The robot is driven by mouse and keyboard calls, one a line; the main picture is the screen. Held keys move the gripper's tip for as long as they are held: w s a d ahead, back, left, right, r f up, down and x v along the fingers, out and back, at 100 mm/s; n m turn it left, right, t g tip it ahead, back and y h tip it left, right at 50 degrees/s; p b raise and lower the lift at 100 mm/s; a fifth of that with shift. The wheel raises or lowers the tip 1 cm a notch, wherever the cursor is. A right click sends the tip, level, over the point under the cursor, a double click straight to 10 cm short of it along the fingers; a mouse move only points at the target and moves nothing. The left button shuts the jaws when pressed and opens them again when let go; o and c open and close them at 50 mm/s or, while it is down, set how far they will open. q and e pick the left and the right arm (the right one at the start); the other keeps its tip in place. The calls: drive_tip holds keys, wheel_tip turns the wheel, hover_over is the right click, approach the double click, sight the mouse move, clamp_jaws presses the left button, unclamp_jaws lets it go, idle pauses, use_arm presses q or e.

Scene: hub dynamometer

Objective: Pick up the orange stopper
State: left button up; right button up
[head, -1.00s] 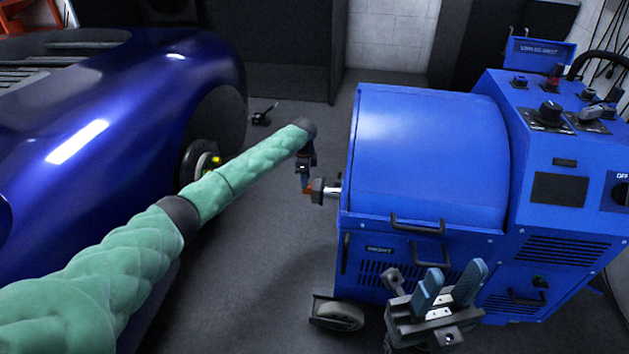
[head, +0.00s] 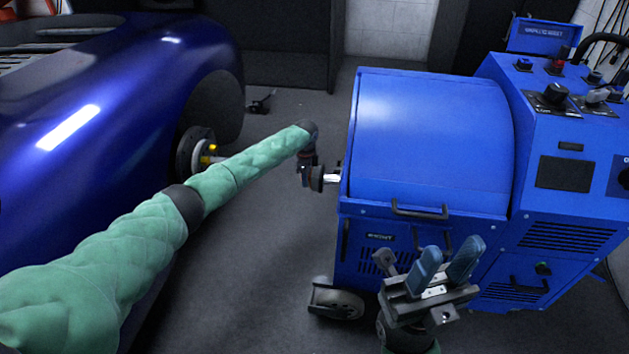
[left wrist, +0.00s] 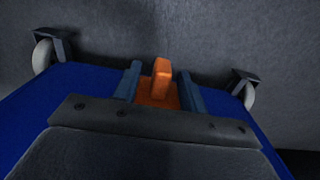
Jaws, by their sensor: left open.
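The orange stopper (left wrist: 161,80) stands upright in the left wrist view, between the two blue fingers of my left gripper (left wrist: 159,86). The fingers are open, one on each side of it; I cannot tell whether they touch it. In the head view my left gripper (head: 306,180) is beside the dark end piece (head: 318,178) on the short shaft at the left side of the blue machine (head: 430,150). The stopper cannot be made out there. My right gripper (head: 447,264) is open and empty in front of the machine's lower front.
The dark blue car body (head: 110,120) stands at the left, with its bare wheel hub (head: 205,152) facing the machine. A machine caster (head: 337,303) is at the lower front corner. Grey floor (head: 250,260) is clear between car and machine.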

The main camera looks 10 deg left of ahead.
use_arm(q)
drive_tip(key=shift+r, duration=0.1)
drive_tip(key=shift+c, duration=0.4)
clamp_jaws()
